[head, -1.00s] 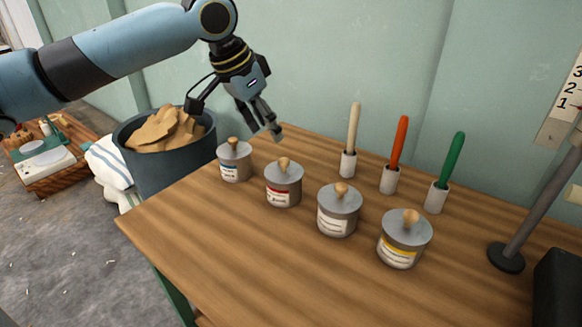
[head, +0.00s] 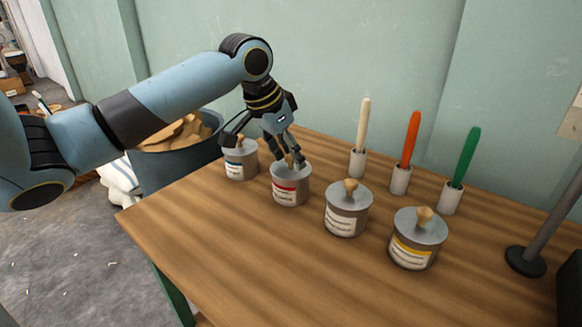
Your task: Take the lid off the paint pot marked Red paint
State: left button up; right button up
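The paint pot with the red label band (head: 288,192) stands upright on the wooden table, second from the left in a row of grey pots. Its flat grey lid (head: 281,171) is on it, with a small wooden knob (head: 289,160) on top. My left gripper (head: 295,162) is directly over this lid, pointing down, with its fingers around or beside the knob. The fingers look apart, but whether they touch the knob cannot be told. My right gripper is not in view.
A blue-banded pot (head: 240,165) stands close on the left; a white-labelled pot (head: 346,215) and a yellow-banded pot (head: 415,245) stand to the right. Brushes in white holders (head: 400,181) stand behind. A lamp stand (head: 528,260) is at right. The table's front is clear.

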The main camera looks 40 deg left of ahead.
pick_arm(q)
grip_shut()
jog(key=shift+r, duration=0.55)
jog(key=r+p, duration=0.1)
jog(key=r, duration=0.1)
jog(key=d+r+p, duration=0.1)
jog(key=shift+s+r, duration=0.1)
jog(key=shift+r, duration=0.3)
jog(key=s+d+r+p, duration=0.2)
jog(key=s+d+r, duration=0.2)
jog(key=d, duration=0.6)
notch_tip(320, 180, up, 2)
jog(key=shift+r, duration=0.1)
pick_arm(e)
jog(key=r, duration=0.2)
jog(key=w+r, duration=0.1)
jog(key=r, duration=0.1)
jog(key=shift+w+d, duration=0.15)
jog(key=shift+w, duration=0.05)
